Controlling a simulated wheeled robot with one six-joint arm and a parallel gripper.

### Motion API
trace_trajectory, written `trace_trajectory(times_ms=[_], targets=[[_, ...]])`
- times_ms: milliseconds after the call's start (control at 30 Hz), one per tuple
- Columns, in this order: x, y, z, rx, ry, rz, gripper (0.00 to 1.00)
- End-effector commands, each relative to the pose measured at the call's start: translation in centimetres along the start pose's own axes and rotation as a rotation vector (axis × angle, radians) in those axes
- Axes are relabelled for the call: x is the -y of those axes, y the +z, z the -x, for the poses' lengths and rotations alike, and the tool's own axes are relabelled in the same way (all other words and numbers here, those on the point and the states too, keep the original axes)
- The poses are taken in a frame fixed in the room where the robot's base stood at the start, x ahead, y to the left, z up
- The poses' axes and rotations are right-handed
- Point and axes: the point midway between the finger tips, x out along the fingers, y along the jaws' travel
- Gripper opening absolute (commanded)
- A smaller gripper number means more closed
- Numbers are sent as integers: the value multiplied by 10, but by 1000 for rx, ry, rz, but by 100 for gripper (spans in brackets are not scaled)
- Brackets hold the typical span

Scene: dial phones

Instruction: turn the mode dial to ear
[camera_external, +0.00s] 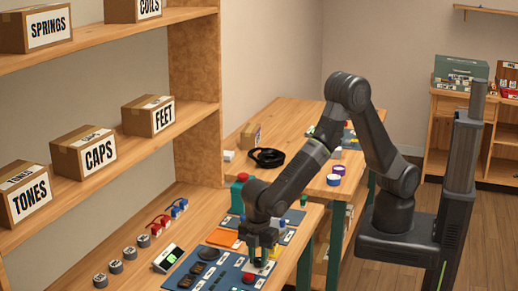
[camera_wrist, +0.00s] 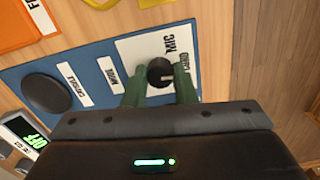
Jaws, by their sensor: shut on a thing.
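The mode dial (camera_wrist: 160,71) is a small black knob on a white plate (camera_wrist: 134,45) set in a blue panel (camera_wrist: 90,65). A pale mark on the dial points toward the lower right label. One label reads "MIC"; the lower one is partly hidden by a finger, and I cannot read "EAR" anywhere. My gripper (camera_wrist: 160,90) has its green fingers on both sides of the dial, shut on it. In the external view my gripper (camera_external: 262,256) is down at the blue panel and hides the dial.
A black round capsule part (camera_wrist: 47,93) lies on the panel beside the "CAPSULE" label. A small display (camera_wrist: 25,130) with green figures is at lower left. An orange tray (camera_wrist: 25,25) is at upper left. In the external view a red button (camera_external: 248,278) is near my gripper.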

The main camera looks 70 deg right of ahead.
Motion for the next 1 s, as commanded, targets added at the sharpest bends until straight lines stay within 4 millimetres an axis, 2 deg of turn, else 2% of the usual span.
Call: trace_trajectory(times_ms=[600,1000], targets=[[0,0,0,-2,1,-545,2],[0,-1,1,-2,1,-772,2]])
